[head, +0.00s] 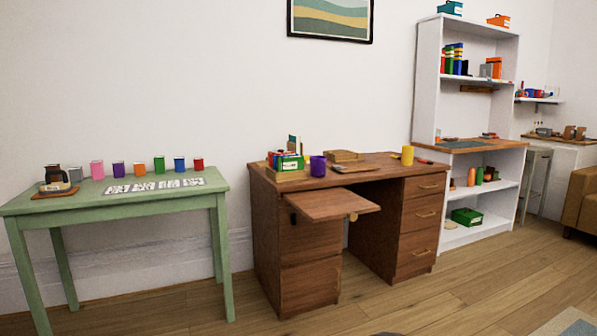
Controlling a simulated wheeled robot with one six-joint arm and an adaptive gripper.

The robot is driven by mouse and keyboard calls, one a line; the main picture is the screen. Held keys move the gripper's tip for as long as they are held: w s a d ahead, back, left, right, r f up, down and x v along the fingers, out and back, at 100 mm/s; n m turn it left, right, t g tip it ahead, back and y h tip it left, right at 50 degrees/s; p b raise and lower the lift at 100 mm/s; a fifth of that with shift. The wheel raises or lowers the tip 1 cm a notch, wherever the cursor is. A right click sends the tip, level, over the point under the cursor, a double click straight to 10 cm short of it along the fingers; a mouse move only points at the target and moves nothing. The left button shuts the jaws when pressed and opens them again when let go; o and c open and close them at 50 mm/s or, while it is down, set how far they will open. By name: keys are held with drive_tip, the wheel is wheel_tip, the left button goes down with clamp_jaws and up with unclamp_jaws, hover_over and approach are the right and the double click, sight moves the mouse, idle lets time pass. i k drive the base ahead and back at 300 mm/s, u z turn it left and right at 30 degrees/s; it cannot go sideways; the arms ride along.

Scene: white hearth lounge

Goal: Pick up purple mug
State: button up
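A purple mug (318,166) stands upright on the brown wooden desk (385,168), left of its middle. A yellow mug (407,155) stands further right on the same desk. A smaller purple container (118,169) stands in a row of coloured containers on the green table (65,203). My gripper is not in view, so I cannot see whether it is open or shut.
A pull-out board (333,205) juts from the desk front below the purple mug. A flat brown stack (345,156) lies behind it to the right. A white shelf unit (428,90) stands right of the desk. The wooden floor in front (480,285) is mostly clear.

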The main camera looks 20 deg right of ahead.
sight(317, 163)
drive_tip(key=u, duration=0.6)
drive_tip(key=i, duration=2.3)
drive_tip(key=z, duration=0.75)
